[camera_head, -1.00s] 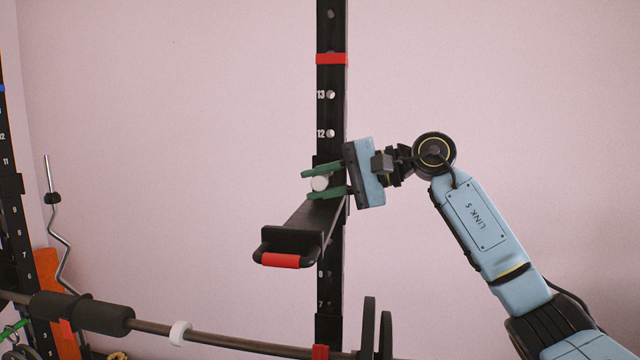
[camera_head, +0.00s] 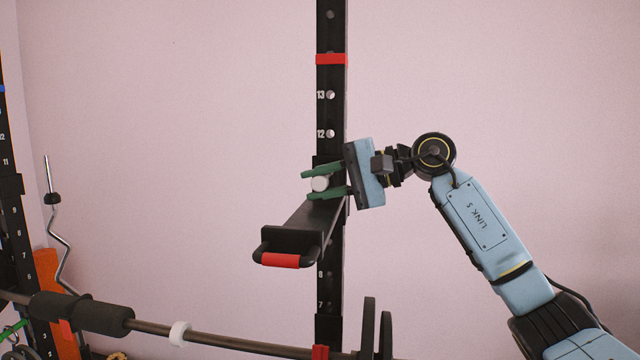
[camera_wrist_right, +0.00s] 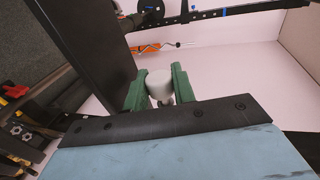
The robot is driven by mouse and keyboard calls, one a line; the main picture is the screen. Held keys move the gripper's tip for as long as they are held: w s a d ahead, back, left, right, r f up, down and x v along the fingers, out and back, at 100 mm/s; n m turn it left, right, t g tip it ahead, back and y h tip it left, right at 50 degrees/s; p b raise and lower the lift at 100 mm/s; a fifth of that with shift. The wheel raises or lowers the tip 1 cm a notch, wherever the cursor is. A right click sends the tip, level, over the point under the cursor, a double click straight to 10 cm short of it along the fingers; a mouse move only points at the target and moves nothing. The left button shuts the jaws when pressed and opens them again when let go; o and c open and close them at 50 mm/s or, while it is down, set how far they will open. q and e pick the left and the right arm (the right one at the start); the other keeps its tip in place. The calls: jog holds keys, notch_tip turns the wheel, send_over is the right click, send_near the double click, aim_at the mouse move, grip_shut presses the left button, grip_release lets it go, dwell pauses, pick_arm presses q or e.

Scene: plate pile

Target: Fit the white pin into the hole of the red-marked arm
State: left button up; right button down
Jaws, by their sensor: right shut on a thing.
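My right gripper (camera_head: 325,185) has green fingers and is shut on the white pin (camera_head: 320,184). The pin's round end faces the head camera, at the upright just above the black arm with the red-marked handle (camera_head: 281,260). In the right wrist view the white pin (camera_wrist_right: 160,84) sits between the two green fingers (camera_wrist_right: 158,88), with the black arm (camera_wrist_right: 85,45) close on the left. The hole at the pin is hidden, so I cannot tell how deep the pin sits. My left gripper is not in view.
The black upright (camera_head: 331,105) has numbered holes and a red band (camera_head: 331,59) above. A barbell (camera_head: 230,341) with a white collar (camera_head: 180,333) crosses below. A bent metal bar (camera_head: 60,235) stands at the left. Free space lies right of the upright, around my arm.

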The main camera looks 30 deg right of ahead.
aim_at(330, 175)
jog(key=shift+w+d+p, duration=0.75)
jog(key=shift+w+p, duration=0.1)
jog(key=shift+w, duration=0.15)
jog(key=shift+w+d+p, duration=0.75)
jog(key=shift+w+p, duration=0.05)
jog(key=shift+w, duration=0.25)
jog(key=shift+w+d+p, duration=0.75)
jog(key=shift+w+p, duration=0.1)
jog(key=shift+w, duration=0.15)
jog(key=c, duration=1.1)
grip_release()
jog(key=b+v, duration=0.2)
jog(key=v, duration=1.1)
jog(key=shift+s+d, duration=0.1)
jog(key=shift+d, duration=0.1)
jog(key=shift+f, duration=0.1)
